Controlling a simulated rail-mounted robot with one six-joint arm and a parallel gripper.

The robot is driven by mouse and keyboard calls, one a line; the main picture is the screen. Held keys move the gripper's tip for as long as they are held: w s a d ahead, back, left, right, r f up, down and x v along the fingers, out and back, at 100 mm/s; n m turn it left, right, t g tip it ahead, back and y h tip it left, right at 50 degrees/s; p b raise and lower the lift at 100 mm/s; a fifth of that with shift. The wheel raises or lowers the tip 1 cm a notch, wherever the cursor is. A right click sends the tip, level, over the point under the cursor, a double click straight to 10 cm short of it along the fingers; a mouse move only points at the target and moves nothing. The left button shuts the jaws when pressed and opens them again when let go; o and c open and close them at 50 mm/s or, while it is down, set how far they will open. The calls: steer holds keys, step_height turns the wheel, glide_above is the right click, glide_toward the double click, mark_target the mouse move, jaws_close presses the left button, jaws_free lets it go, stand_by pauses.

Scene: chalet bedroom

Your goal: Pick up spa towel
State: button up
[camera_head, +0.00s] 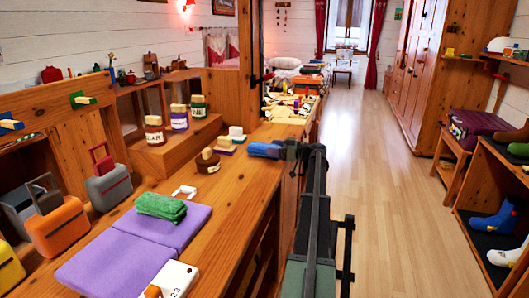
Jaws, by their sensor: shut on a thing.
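My gripper (284,151) is over the right edge of the wooden counter (230,205), at the middle of the view. It is shut on a blue rolled towel (262,149), which sticks out to its left. The fingers are small and dark, and partly hide the towel's right end. I cannot tell whether the towel touches the counter. A green folded towel (161,207) lies on a purple folded mat (135,245) at the near left, well apart from my gripper. No label shows which one is the spa towel.
Labelled jars (154,131) stand on a wooden step left of my gripper. A brown lidded pot (207,161) and a white-topped one (236,136) are nearby. Suitcases (107,184) stand at left. Shelves with boots (494,221) line the right. The floor (390,210) between is clear.

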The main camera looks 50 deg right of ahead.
steer(key=shift+r, duration=0.1)
step_height(320, 180, up, 26)
steer(key=p, duration=2.6)
step_height(320, 180, down, 26)
steer(key=b, duration=2.6)
steer(key=shift+f, duration=0.2)
steer(key=shift+r, duration=0.3)
steer(key=shift+f, duration=0.25)
steer(key=o, duration=1)
steer(key=shift+c, duration=0.2)
steer(key=v, duration=1)
steer(key=shift+s, duration=0.4)
steer(key=shift+o, duration=0.4)
steer(key=shift+d, duration=0.1)
